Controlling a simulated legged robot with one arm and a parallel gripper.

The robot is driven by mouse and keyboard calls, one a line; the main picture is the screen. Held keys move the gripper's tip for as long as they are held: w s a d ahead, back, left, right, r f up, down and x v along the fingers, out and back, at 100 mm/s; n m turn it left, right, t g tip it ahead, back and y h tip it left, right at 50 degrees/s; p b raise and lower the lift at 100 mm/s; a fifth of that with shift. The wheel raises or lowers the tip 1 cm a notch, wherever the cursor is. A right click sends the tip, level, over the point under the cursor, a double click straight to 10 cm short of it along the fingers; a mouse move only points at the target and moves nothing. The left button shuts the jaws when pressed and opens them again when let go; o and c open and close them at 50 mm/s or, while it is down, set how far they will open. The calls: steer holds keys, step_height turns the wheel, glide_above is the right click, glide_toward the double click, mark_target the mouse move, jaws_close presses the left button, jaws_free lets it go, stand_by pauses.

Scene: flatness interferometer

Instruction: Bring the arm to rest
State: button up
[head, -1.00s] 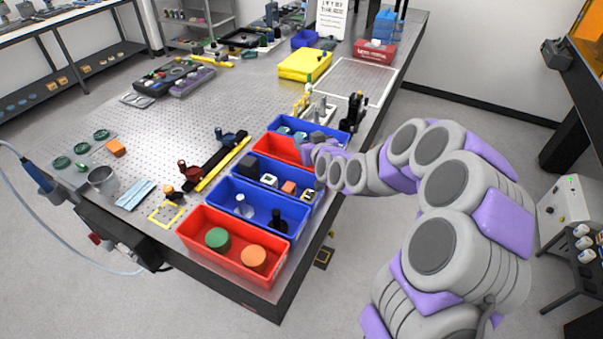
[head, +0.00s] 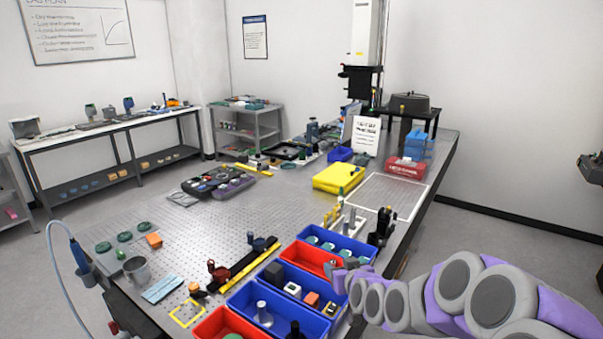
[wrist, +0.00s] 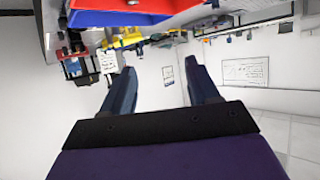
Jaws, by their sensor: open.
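My gripper (wrist: 157,88) shows in the wrist view with its two dark fingers spread apart. Nothing is between them. In the head view my purple and grey arm reaches in from the lower right, and its end is beside the right edge of the bench (head: 190,215), next to the blue and red bins. The fingertips are hard to make out there. In the wrist view the picture is upside down, with a red bin (wrist: 105,18) and a blue bin edge at the top.
Blue bins (head: 290,312) and red bins (head: 232,322) line the bench's right front edge. A black stand (head: 380,228) and a yellow case (head: 338,178) are farther back. A grey shelf (head: 245,130) stands behind. Floor right of the bench is clear.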

steer(key=s+a+g, duration=0.2)
steer(key=s+g, duration=0.1)
steer(key=s, duration=0.6)
steer(key=s+a+g, duration=0.2)
steer(key=s+g, duration=0.2)
steer(key=s, duration=0.6)
steer(key=s+d+r+m+g+h, duration=0.1)
steer(key=s+d+g, duration=0.2)
steer(key=s, duration=1.1)
steer(key=s+d+r+m+g+h, duration=0.1)
steer(key=s+g, duration=0.3)
steer(key=s, duration=1)
steer(key=shift+s+d+g+h, duration=0.35)
steer(key=shift+d+h, duration=0.15)
steer(key=shift+d, duration=0.4)
steer(key=shift+a+r, duration=0.1)
steer(key=shift+a, duration=0.35)
steer(key=shift+d, duration=0.15)
